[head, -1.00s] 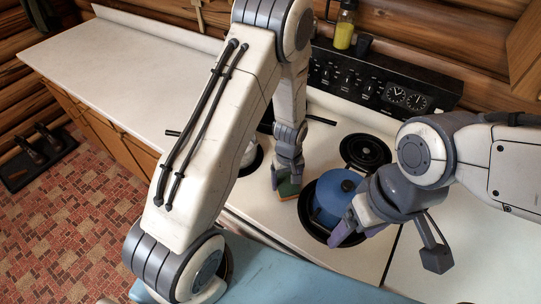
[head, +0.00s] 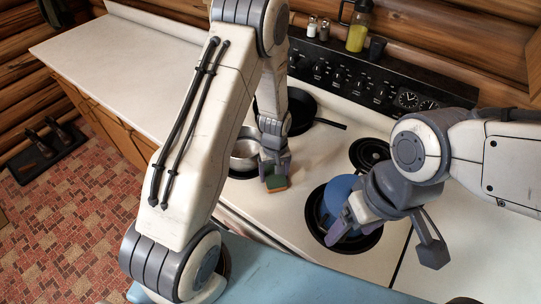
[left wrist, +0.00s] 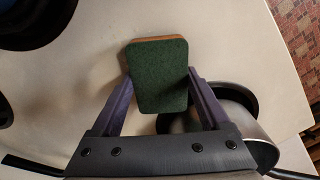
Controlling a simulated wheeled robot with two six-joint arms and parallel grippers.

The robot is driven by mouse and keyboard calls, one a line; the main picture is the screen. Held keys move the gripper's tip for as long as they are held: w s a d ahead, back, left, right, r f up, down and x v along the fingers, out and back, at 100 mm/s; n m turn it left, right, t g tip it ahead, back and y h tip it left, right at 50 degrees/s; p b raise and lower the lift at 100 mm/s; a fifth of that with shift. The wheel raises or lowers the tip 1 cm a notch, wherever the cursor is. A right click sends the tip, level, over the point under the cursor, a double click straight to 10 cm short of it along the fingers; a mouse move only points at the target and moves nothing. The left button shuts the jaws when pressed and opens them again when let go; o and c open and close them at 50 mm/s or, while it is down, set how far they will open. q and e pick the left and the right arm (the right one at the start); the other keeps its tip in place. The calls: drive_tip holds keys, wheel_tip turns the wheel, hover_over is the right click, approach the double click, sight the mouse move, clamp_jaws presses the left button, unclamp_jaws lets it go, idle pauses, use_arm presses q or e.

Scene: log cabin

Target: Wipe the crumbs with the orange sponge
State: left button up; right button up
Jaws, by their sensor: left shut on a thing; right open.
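The sponge (head: 277,184) has a dark green face and an orange-brown layer. My left gripper (head: 275,168) is shut on it, low over the white stove top (head: 290,215). I cannot tell if the sponge touches the surface. In the left wrist view the sponge (left wrist: 160,76) sits between the two fingers, green face towards the camera.
A silver pot (head: 244,152) stands just left of the sponge. A black skillet (head: 300,108) is behind my left arm, its handle pointing right. An empty burner (head: 369,154) lies behind the blue pot. The white counter (head: 120,65) at left is clear.

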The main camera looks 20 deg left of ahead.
use_arm(q)
wheel_tip(320, 180, up, 3)
drive_tip(key=shift+w+f+p, duration=0.1)
drive_tip(key=shift+w+p, duration=0.05)
drive_tip(key=shift+p, duration=0.65)
drive_tip(key=shift+s+r+p, duration=0.2)
drive_tip(key=shift+r+p, duration=0.1)
drive_tip(key=shift+r, duration=0.05)
drive_tip(key=shift+w+a+r+p, duration=0.1)
drive_tip(key=shift+a+r+p, duration=0.05)
drive_tip(key=shift+r+p, duration=1.75)
drive_tip(key=shift+r, duration=0.45)
drive_tip(key=shift+f, duration=0.1)
